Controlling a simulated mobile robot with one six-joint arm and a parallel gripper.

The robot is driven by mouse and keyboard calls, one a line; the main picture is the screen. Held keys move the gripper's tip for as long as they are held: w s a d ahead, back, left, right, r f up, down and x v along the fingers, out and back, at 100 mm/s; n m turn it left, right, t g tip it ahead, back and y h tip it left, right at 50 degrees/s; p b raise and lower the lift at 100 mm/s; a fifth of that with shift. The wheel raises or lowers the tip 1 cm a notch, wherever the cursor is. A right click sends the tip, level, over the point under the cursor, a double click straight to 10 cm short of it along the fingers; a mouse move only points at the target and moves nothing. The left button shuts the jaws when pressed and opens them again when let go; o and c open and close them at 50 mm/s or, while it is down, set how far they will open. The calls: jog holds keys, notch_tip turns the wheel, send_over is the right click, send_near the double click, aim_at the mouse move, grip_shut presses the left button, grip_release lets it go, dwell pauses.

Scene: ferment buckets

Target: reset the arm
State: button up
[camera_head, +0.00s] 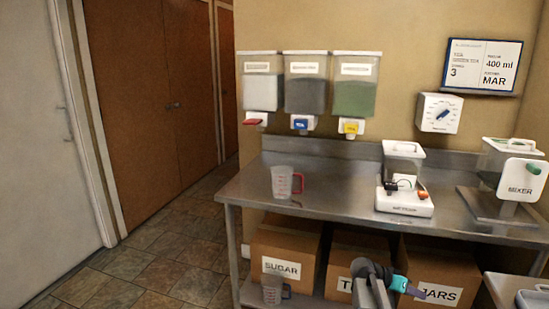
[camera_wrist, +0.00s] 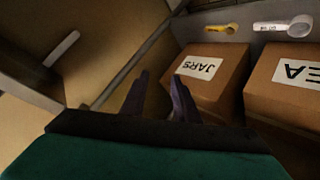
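My gripper (camera_head: 416,292) is low in front of the table in the head view, near the box labelled JARS. Its teal body and dark fingers show there. In the wrist view my gripper (camera_wrist: 161,95) has its two dark fingers apart, with nothing between them. The JARS box (camera_wrist: 208,82) lies beyond the right finger in that view. My dark arm partly hides the boxes in the head view.
Three dispensers (camera_head: 305,85) hang above. Floor at left is clear.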

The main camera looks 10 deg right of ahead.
jog(key=s+a+f+n+g+y+p, duration=0.1)
jog(key=s+a+f+n+y+p, duration=0.1)
jog(key=s+a+f, duration=0.6)
jog(key=s+a+f+n+g+y+p, duration=0.1)
jog(key=s+a+f+n+y+p, duration=0.2)
jog(key=a+f, duration=0.85)
jog(key=s+a+f+n+g+y, duration=0.1)
jog(key=s+a+f+n+y, duration=0.2)
jog(key=s+a, duration=0.6)
jog(key=s+a+f+n+g+y+p, duration=0.1)
jog(key=s+a+f+n+g+y, duration=0.1)
jog(key=s+a+f, duration=0.4)
jog(key=s+a+n+y, duration=0.1)
jog(key=s+a, duration=0.3)
jog(key=s, duration=0.4)
jog(key=shift+d, duration=0.15)
